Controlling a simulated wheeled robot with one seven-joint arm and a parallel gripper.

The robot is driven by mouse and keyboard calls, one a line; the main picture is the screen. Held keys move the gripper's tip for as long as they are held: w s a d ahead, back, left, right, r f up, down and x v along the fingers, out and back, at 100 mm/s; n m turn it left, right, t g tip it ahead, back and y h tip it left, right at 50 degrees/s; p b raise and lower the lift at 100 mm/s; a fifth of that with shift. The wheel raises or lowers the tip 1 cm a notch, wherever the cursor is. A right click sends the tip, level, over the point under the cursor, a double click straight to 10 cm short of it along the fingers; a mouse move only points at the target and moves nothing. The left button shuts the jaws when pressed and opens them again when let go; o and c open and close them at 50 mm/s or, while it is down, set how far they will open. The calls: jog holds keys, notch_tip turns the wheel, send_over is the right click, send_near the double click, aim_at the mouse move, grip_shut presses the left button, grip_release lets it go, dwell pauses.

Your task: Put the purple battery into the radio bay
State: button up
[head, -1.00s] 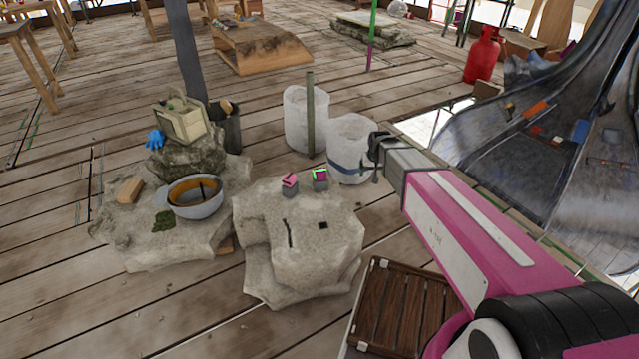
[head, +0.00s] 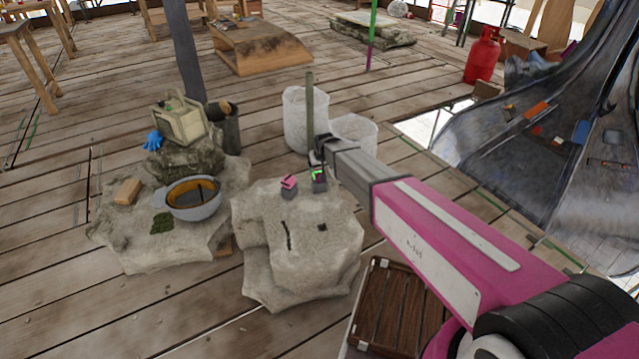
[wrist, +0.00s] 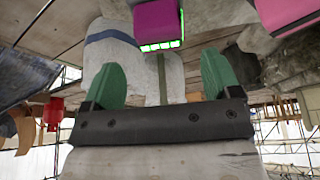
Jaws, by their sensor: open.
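The purple battery (head: 320,184), with a bright green strip, stands near the back edge of a pale rock; in the wrist view the purple battery (wrist: 157,20) is just beyond my fingertips, roughly between them and apart from them. A pink block (head: 288,182) stands to its left; the pink block (wrist: 285,12) is at the top right of the wrist view. My gripper (head: 321,150) is just above and behind the battery; its green fingers (wrist: 162,75) are open and empty. A beige radio-like box (head: 181,121) sits on a rock at left; I cannot make out its bay.
The pale rock (head: 300,235) has a slot and a square hole in its top. A grey bowl (head: 195,207), a wooden block (head: 128,191) and a blue glove (head: 153,141) lie left. A post (head: 309,110) and white sacks (head: 295,125) stand behind. A slatted crate (head: 395,318) is at front.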

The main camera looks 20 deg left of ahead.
aim_at(320, 172)
jog(key=x, duration=0.5)
jog(key=shift+s+d+f, duration=0.1)
jog(key=shift+f, duration=0.3)
jog(key=c, duration=1.4)
jog(key=shift+r, duration=0.1)
jog(key=shift+c, duration=0.2)
jog(key=shift+r, duration=0.1)
